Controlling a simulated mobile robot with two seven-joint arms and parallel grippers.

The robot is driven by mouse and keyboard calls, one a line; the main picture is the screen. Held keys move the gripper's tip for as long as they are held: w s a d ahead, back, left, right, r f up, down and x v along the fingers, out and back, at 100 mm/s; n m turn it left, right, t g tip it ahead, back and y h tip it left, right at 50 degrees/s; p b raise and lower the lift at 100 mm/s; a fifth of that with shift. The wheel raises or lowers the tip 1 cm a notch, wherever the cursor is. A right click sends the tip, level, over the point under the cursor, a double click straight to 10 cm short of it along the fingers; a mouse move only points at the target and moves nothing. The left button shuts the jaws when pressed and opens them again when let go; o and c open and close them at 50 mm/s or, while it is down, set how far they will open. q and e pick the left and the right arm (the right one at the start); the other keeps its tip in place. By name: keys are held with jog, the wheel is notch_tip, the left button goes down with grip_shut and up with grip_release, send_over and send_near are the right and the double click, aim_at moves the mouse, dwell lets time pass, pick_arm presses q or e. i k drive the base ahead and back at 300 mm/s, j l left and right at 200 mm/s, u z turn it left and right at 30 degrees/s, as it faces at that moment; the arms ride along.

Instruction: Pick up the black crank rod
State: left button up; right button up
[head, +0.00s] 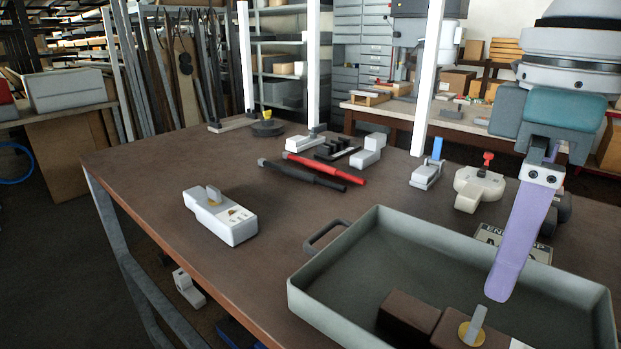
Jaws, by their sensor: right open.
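The black crank rod (301,175) lies flat on the brown table, left of a similar red rod (325,167) and roughly parallel to it. Both rods are near the middle of the table, behind the grey tray. My right gripper (507,278) hangs at the right, over the tray and well to the right of the black rod. One long lavender finger shows clearly; the other is mostly hidden behind it. It is open, and nothing shows in it. My left gripper is out of view.
The grey tray (335,310) holds brown blocks (408,315) at the front right. A white box-like device (220,215) stands at the left. White upright profiles (312,65) rise behind the rods. Small fixtures (479,188) stand at the right. The table's (150,170) left part is clear.

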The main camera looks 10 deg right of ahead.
aim_at(312, 179)
jog(key=i+j+z, duration=0.1)
jog(key=i+j, duration=0.2)
jog(key=i+j+z, duration=0.15)
jog(key=i+j, duration=0.15)
jog(key=j, duration=0.15)
jog(key=i+j+z, duration=0.1)
jog(key=i+j, duration=0.2)
jog(key=i+j+z, duration=0.15)
jog(key=j, duration=0.35)
jog(key=i+j+z, duration=0.1)
jog(key=i+j, duration=0.25)
jog(key=j, duration=0.15)
